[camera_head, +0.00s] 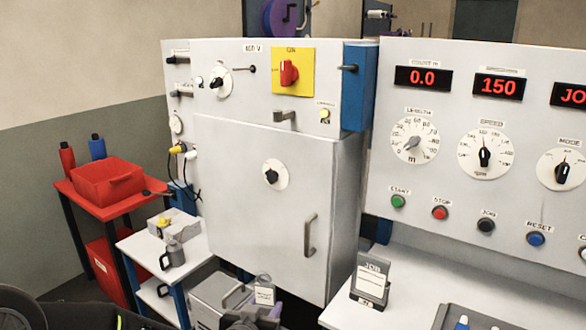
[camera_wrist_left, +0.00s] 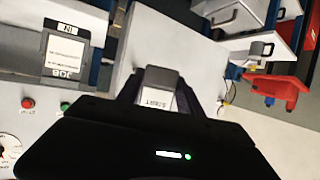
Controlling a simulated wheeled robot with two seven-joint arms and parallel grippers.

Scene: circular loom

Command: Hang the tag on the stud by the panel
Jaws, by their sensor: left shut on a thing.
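The tag (camera_head: 264,295) is a small grey piece with a white printed label, low in the head view in front of the grey cabinet. My left gripper (camera_head: 261,309) is shut on it, and the tag stands up from the jaws. In the left wrist view the tag (camera_wrist_left: 158,98) sits between the two dark fingers (camera_wrist_left: 158,88). A dark stud (camera_head: 347,68) sticks out from the blue post (camera_head: 357,88) between the cabinet and the control panel (camera_head: 470,155). It is well above and right of the tag, apart from it. My right gripper is not in view.
A grey JOB card holder (camera_head: 370,283) stands on the white table (camera_head: 420,275) at right. The cabinet door (camera_head: 270,210) has a protruding handle (camera_head: 310,235). A red tray (camera_head: 107,181) and a grey mug (camera_head: 172,255) are at left. More dark pegs (camera_head: 180,57) jut from the cabinet's upper left.

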